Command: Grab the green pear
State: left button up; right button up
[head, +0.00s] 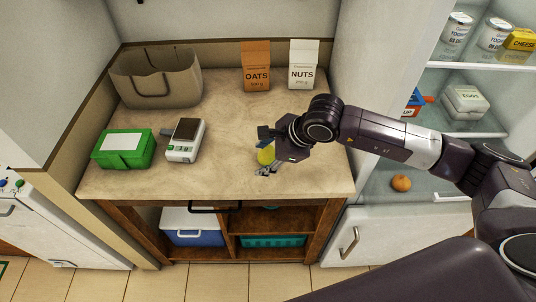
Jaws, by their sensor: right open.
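My right gripper (266,150) reaches in from the right. My left gripper is not in view.
A green box (123,158) and a label printer-like device (185,140) stand to the left. A beige bag (155,80), an oats carton (256,68) and a nuts carton (303,66) stand behind. An open fridge with shelves (470,134) is at the right. The counter's front middle is clear.

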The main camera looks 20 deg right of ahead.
aim_at(271, 153)
jog(key=w+d+h, duration=0.2)
jog(key=d, duration=0.3)
jog(key=p+x, duration=0.3)
jog(key=x, duration=0.3)
jog(key=shift+w+a+f+p, duration=0.1)
jog(key=shift+a+f+p, duration=0.05)
jog(key=shift+p, duration=0.15)
jog(key=shift+w+a+f, duration=0.1)
jog(key=shift+w+f, duration=0.2)
jog(key=shift+f, duration=0.25)
jog(key=shift+c, duration=0.5)
jog(key=c, duration=0.7)
jog(key=shift+c, duration=0.7)
jog(key=shift+r, duration=0.15)
